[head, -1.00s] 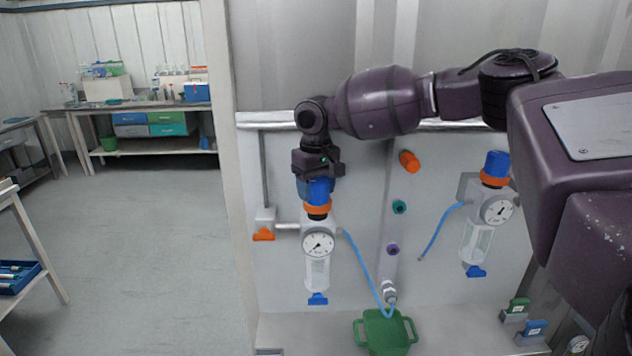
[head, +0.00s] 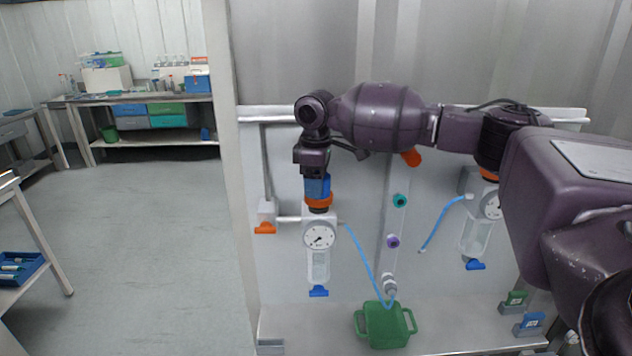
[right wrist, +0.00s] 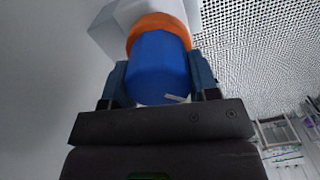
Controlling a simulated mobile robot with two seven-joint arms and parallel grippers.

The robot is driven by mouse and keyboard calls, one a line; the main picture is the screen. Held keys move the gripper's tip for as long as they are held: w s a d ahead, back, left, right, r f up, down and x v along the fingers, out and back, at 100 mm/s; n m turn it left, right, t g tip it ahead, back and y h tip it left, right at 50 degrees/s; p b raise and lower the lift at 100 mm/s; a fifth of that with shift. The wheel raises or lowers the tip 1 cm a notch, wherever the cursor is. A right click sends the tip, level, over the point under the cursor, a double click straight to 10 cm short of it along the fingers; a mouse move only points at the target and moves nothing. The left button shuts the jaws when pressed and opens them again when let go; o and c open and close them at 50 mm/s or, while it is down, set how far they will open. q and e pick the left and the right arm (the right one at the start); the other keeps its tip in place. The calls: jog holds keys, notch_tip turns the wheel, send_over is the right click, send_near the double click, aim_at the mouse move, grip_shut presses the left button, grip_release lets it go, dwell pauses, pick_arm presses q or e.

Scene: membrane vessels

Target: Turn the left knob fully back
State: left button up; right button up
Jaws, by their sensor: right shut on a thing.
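The left knob (right wrist: 160,68) is blue with an orange collar (head: 319,202) below it. It tops the left vessel (head: 318,264), which has a round gauge (head: 319,236) and a blue tap at its foot. My right gripper (head: 317,186) comes down on the knob from above, its fingers on either side. In the right wrist view both fingers close on the blue knob, and a small pale mark shows near its edge. In the head view the gripper hides most of the knob. My left gripper is not in view.
The right vessel (head: 477,238) stands to the right, its top partly behind my right arm. Orange, teal (head: 400,201) and purple (head: 393,241) fittings line the panel between. A green tub (head: 383,326) sits on the shelf below. A blue hose (head: 363,262) hangs beside the left vessel.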

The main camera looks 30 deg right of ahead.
jog(key=n, duration=0.4)
jog(key=shift+s+f+n, duration=0.1)
jog(key=shift+n, duration=0.2)
jog(key=n, duration=0.4)
jog(key=shift+s+n, duration=0.15)
jog(key=shift+n, duration=0.25)
jog(key=o, duration=0.9)
jog(key=shift+r, duration=0.2)
notch_tip(320, 180, up, 11)
jog(key=shift+f+b, duration=0.2)
jog(key=shift+b, duration=0.3)
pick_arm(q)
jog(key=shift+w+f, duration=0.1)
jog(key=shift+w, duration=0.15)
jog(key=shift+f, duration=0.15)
